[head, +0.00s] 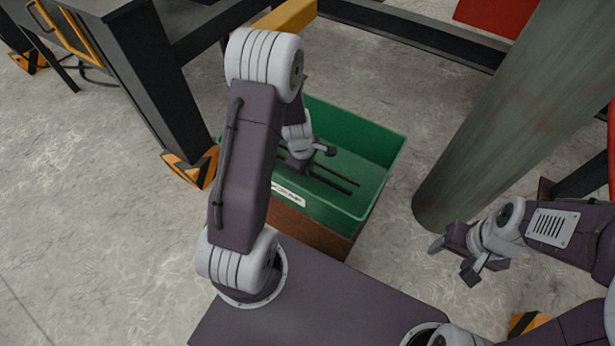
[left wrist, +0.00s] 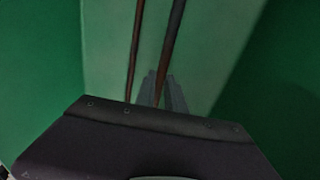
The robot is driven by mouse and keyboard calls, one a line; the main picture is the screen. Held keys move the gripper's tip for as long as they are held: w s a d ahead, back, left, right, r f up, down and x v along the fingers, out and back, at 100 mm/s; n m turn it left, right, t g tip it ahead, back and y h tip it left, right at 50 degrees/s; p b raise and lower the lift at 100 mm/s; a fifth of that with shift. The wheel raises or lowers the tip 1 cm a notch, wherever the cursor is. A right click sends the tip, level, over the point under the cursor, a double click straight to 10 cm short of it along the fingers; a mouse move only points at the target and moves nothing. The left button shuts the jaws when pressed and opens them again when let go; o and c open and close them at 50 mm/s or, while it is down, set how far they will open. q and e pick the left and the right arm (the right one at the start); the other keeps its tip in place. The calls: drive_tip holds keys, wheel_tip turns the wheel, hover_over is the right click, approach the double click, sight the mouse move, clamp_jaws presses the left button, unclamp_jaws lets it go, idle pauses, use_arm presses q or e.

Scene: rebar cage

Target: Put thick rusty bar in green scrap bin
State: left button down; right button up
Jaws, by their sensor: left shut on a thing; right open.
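The green scrap bin (head: 375,147) stands in the middle of the head view, partly hidden by my left arm. My left gripper (head: 308,166) is down inside it. In the left wrist view, my left gripper (left wrist: 161,92) is shut on the thick rusty bar (left wrist: 173,40), which runs up from between the fingers. A thinner bar (left wrist: 135,50) lies to its left, apart from the fingers. Two dark bars show in the bin in the head view; whether the held bar touches the bin floor I cannot tell. My right gripper (head: 453,258) is open and empty at the right.
The bin sits on a brown box-like base (head: 327,240). A thick grey-green column (head: 510,120) stands right of the bin. A dark frame post with a yellow-black foot (head: 190,167) stands to its left. Bare concrete floor (head: 100,220) is free at the left.

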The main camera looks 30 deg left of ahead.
use_arm(q)
wheel_tip(320, 180, down, 3)
drive_tip(key=shift+f+b, duration=0.2)
drive_tip(key=shift+b, duration=0.85)
drive_tip(key=shift+r, duration=0.3)
drive_tip(key=shift+f, duration=0.3)
drive_tip(key=c, duration=1.7)
unclamp_jaws()
drive_tip(key=shift+r, duration=0.1)
use_arm(e)
wheel_tip(320, 180, down, 3)
